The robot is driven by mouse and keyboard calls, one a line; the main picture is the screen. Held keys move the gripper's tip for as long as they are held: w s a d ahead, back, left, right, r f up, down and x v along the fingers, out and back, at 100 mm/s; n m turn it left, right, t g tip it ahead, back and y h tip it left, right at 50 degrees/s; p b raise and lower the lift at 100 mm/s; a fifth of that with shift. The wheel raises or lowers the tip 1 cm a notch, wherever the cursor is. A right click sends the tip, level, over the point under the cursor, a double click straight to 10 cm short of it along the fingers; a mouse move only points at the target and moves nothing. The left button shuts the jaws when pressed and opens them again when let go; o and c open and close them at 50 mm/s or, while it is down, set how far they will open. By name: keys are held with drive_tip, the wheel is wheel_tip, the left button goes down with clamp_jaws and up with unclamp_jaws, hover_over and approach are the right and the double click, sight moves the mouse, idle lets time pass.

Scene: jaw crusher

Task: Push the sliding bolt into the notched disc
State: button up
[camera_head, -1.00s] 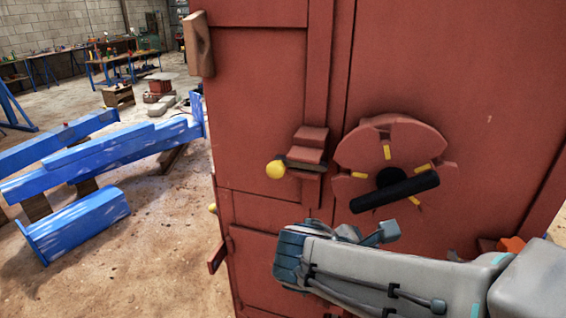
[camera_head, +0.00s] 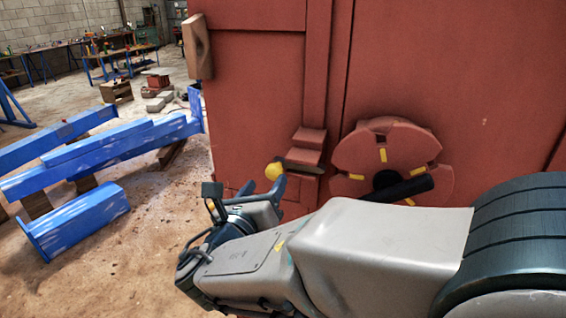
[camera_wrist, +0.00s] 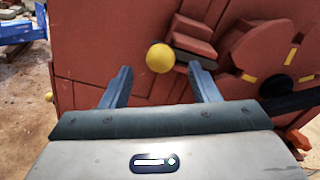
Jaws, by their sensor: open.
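The sliding bolt has a yellow ball knob (camera_head: 274,171) at its left end and sits in a red stepped bracket (camera_head: 308,151) on the red machine face. The notched disc (camera_head: 392,160) is to the right of it, red with yellow marks and a black handle (camera_head: 404,188). A gap shows between the bracket and the disc. My gripper (camera_head: 248,190) is open and empty, just below and left of the knob. In the wrist view the knob (camera_wrist: 160,58) appears beyond and between my open fingers (camera_wrist: 160,84), apparently not touched.
The red machine body (camera_head: 255,80) fills the right side, with a wooden block (camera_head: 197,46) on its upper left edge. Blue steel beams (camera_head: 100,155) lie on the floor at left. Open floor lies between the beams and the machine.

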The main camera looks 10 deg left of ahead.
sight(272, 175)
drive_tip(key=w, duration=0.4)
drive_tip(key=w+p, duration=0.1)
drive_tip(key=w, duration=0.1)
drive_tip(key=shift+w+d, duration=0.2)
drive_tip(key=shift+d, duration=0.1)
drive_tip(key=shift+c, duration=0.2)
